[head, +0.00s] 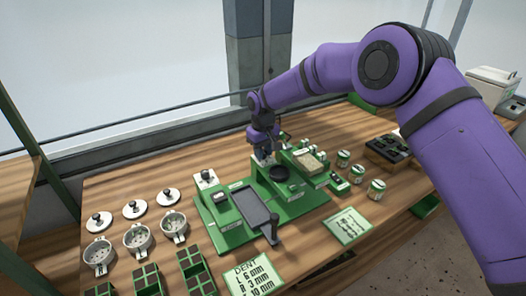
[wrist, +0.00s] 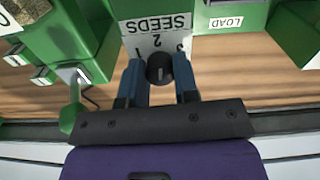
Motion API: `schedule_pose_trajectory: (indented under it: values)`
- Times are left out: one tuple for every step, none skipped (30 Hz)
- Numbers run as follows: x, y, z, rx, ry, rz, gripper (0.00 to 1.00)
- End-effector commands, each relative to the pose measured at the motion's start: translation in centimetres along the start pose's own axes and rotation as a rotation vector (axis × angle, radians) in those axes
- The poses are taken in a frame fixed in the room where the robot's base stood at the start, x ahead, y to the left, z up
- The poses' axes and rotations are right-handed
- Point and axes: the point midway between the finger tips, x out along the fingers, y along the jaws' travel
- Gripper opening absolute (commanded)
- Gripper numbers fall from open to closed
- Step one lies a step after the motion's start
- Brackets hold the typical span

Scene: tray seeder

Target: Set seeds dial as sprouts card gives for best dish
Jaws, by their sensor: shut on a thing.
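The seeds dial is a small dark round knob (wrist: 160,68) on a white plate marked SEEDS (wrist: 157,22), upside down in the wrist view. A 2 and part of a 3 show on the plate; I cannot read the knob's pointer. My gripper (wrist: 160,82) is shut on the knob, a blue finger on each side. In the head view my gripper (head: 265,157) is at the back of the green seeder (head: 215,213), and the dial is hidden. Three round perforated dishes (head: 100,252) stand at the left. I cannot tell which card is the sprouts card.
Three lids with black knobs (head: 133,209) lie behind the dishes. A DENT card (head: 252,278) lies at the front, and a white card with small text (head: 348,225) lies right of the seeder. Several small tins (head: 376,190) stand at the right. A LOAD label (wrist: 227,22) is beside the dial.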

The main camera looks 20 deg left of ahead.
Motion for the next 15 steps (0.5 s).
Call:
schedule_pose_trajectory:
  values:
    - [-0.02,0.02,-0.01,-0.022,0.0,0.0,0.04]
    - [-0.02,0.03,0.0,-0.036,0.0,-0.001,0.04]
    - [-0.02,0.04,0.0,-0.052,0.0,-0.001,0.04]
    - [-0.02,0.04,0.0,-0.064,0.0,-0.001,0.04]
    - [-0.02,0.05,0.0,-0.074,0.0,-0.001,0.04]
    - [-0.02,0.05,0.0,-0.086,0.0,-0.001,0.04]
    - [-0.02,0.05,0.0,-0.095,0.0,-0.001,0.04]
    - [-0.03,0.05,0.0,-0.102,0.0,-0.001,0.04]
    - [-0.03,0.04,0.0,-0.11,0.0,0.0,0.04]
    - [-0.02,0.04,0.0,-0.114,0.0,0.0,0.04]
    - [-0.03,0.04,-0.01,-0.118,0.0,0.0,0.04]
    - [-0.03,0.04,-0.01,-0.123,0.0,0.0,0.04]
    - [-0.03,0.04,-0.01,-0.126,0.0,0.0,0.04]
    - [-0.03,0.04,-0.01,-0.128,0.0,0.0,0.04]
    - [-0.03,0.04,-0.01,-0.13,0.0,0.0,0.04]
